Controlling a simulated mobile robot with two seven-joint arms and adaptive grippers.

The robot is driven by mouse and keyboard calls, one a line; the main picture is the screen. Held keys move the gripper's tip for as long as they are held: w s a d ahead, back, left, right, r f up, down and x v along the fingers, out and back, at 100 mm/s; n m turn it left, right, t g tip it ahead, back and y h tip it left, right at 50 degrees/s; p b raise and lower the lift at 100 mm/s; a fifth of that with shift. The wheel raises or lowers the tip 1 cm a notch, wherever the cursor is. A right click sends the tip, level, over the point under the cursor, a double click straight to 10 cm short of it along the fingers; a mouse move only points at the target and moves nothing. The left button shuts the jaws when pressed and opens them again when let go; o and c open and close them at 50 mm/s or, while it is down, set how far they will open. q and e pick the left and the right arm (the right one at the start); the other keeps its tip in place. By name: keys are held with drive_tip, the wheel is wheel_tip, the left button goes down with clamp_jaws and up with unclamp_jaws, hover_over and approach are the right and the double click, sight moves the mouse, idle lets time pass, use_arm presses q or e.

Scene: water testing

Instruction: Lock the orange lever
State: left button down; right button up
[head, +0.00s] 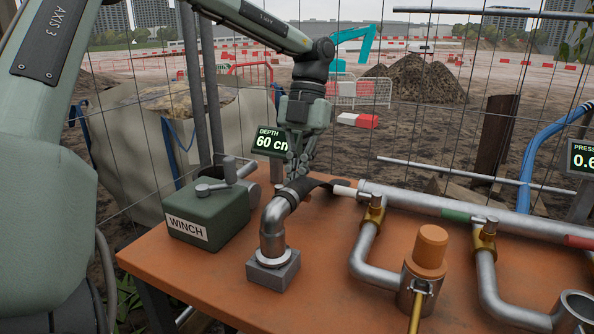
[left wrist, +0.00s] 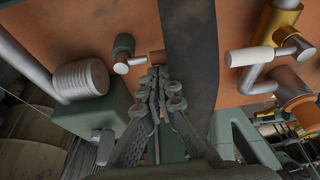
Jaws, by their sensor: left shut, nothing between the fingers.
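A small orange-brown cylinder (left wrist: 157,58), which looks like the lever's end, shows in the left wrist view just beyond my fingertips. It joins a short metal rod and a small green post (left wrist: 123,46). My left gripper (head: 298,172) points down over the table behind the bent metal pipe (head: 272,228). Its fingers (left wrist: 160,82) are shut and empty, close to the orange-brown end; I cannot tell whether they touch it. In the head view, I cannot make out this orange end around the gripper. My right gripper is not in view.
A green winch box (head: 208,213) stands left of the gripper. A dark strap (left wrist: 188,50) runs beside the fingers. Right are a long pipe (head: 408,204), a white valve handle (head: 345,191) and an orange-capped canister (head: 428,252). The orange table (head: 200,277) is clear in front.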

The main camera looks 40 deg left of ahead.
use_arm(q)
drive_tip(key=v, duration=1.1)
drive_tip(key=shift+r, duration=0.4)
drive_tip(key=shift+w, duration=0.1)
